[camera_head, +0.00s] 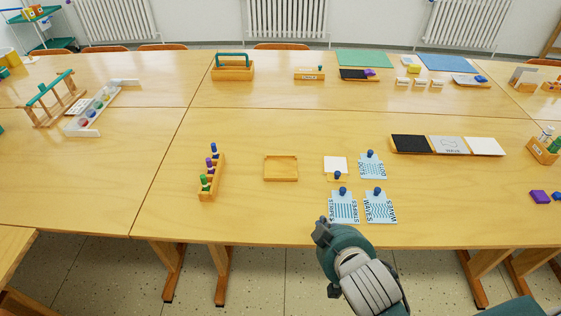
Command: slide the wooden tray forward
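The wooden tray (281,168) is a small, shallow square tray with a raised rim. It lies flat and looks empty on the near half of the table, left of the pattern cards. My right gripper (322,232) is at the table's front edge, below and to the right of the tray and clearly apart from it. Its dark fingers are small and seen from behind, so I cannot tell whether they are open or shut. My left gripper is out of view.
A wooden rack of colored pegs (211,176) stands left of the tray. Several blue pattern cards (343,207) with blue knobs and a white card (336,163) lie to its right. The table (265,128) behind the tray is clear up to a wooden caddy (233,72).

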